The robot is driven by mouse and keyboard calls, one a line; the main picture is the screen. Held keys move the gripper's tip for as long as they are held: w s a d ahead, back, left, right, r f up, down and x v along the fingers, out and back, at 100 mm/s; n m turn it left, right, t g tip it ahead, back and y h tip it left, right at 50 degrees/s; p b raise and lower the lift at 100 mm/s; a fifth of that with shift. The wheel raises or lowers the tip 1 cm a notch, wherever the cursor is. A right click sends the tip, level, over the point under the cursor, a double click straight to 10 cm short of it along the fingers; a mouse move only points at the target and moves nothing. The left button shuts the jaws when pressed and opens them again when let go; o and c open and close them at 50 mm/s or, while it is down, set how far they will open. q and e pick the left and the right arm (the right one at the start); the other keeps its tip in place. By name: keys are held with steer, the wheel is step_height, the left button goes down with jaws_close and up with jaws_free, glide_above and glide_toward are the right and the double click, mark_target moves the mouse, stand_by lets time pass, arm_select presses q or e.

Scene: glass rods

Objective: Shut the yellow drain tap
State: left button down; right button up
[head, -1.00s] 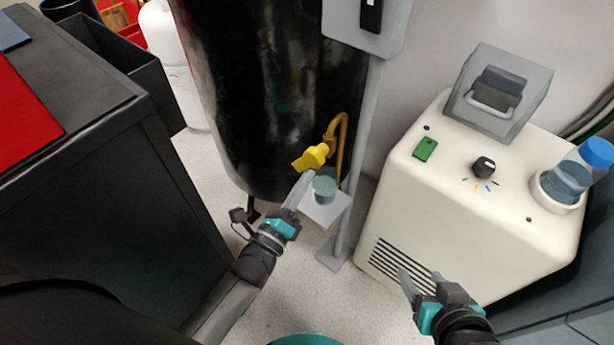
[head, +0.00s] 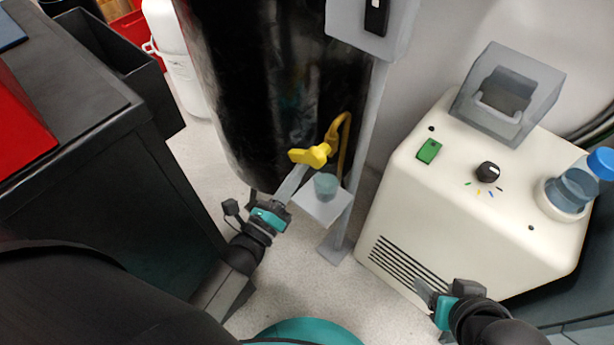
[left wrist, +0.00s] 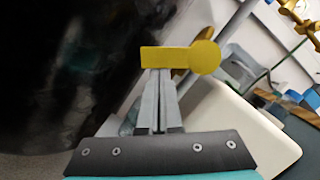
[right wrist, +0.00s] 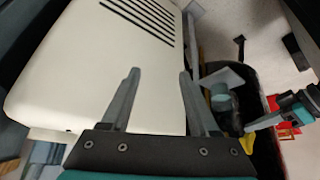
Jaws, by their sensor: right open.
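The yellow drain tap (head: 318,155) sits on a brass-coloured pipe low on the black tank (head: 270,90). Its flat handle points left in the head view, and it fills the upper middle of the left wrist view (left wrist: 180,60). My left gripper (head: 296,174) has its fingers together, with nothing between them. The fingertips (left wrist: 161,72) are at the lower edge of the handle; I cannot tell whether they touch. My right gripper (head: 424,290) is open and empty in front of the cream machine; its spread fingers show in the right wrist view (right wrist: 160,80).
A small teal cup (head: 326,185) stands on a grey shelf (head: 315,210) just below the tap. A grey post (head: 365,150) rises beside it. The cream machine (head: 400,215) stands right, with a blue-capped bottle (head: 575,185). A black cabinet (head: 100,200) is left.

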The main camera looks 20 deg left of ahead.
arm_select(q)
steer(key=shift+w+a+r+p, duration=0.25)
steer(key=shift+a+r+p, duration=0.2)
steer(key=shift+a, duration=0.25)
arm_select(e)
steer(key=shift+s+d+f+g, duration=0.1)
steer(key=shift+s+d+g, duration=0.55)
steer(key=shift+s, duration=0.1)
arm_select(q)
steer(key=shift+r, duration=0.1)
steer(key=shift+r, duration=0.15)
step_height(320, 180, up, 20)
steer(key=p, duration=1)
steer(key=shift+f+p, duration=0.2)
steer(key=shift+p, duration=0.2)
arm_select(e)
steer(key=s+d+f+g, duration=0.1)
steer(key=s+f, duration=0.3)
steer(key=f, duration=0.6)
steer(key=s+d+f+g+h, duration=0.1)
steer(key=s+d+f, duration=0.2)
steer(key=f, duration=0.7)
steer(key=shift+s+d, duration=0.35)
steer(key=shift+s, duration=0.35)
